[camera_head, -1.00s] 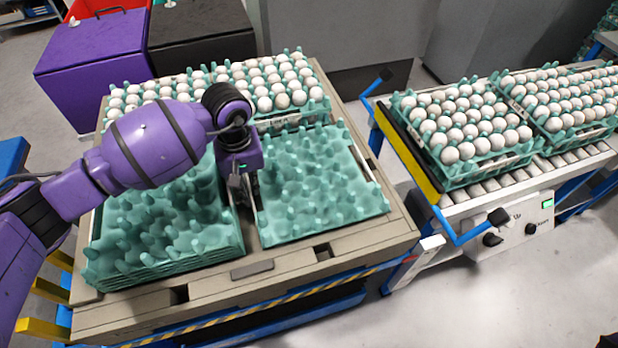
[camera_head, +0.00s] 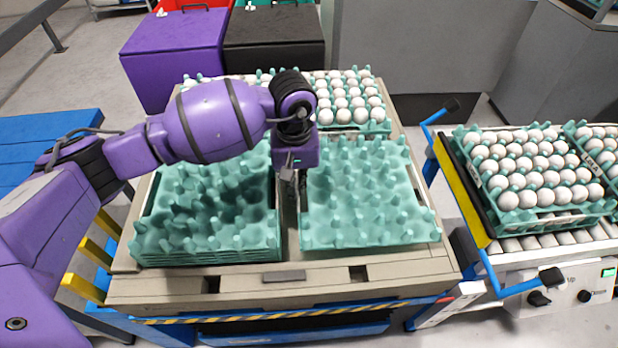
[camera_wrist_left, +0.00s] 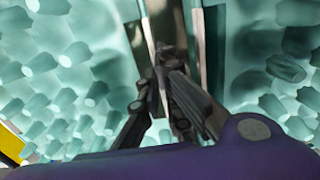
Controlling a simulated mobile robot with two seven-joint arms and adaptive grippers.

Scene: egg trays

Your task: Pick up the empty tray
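Two green empty egg trays lie side by side on a grey-brown pallet top (camera_head: 230,290). The left tray stack (camera_head: 205,243) shows several layered edges; the right tray (camera_head: 370,205) has a thinner edge. My left gripper (camera_head: 288,178) points down at the gap between them, close to the right tray's left edge. In the left wrist view the fingers (camera_wrist_left: 160,82) are near each other over this gap, with the right tray (camera_wrist_left: 80,85) on the left and the left stack (camera_wrist_left: 265,70) on the right. Whether they grip an edge is unclear. My right gripper is out of view.
Egg-filled trays (camera_head: 345,128) stand behind the empty ones, partly hidden by my left arm. A roller conveyor at the right carries more filled trays (camera_head: 545,218), with blue handles and a yellow bar (camera_head: 460,190). Purple (camera_head: 175,60) and black (camera_head: 275,50) bins stand behind.

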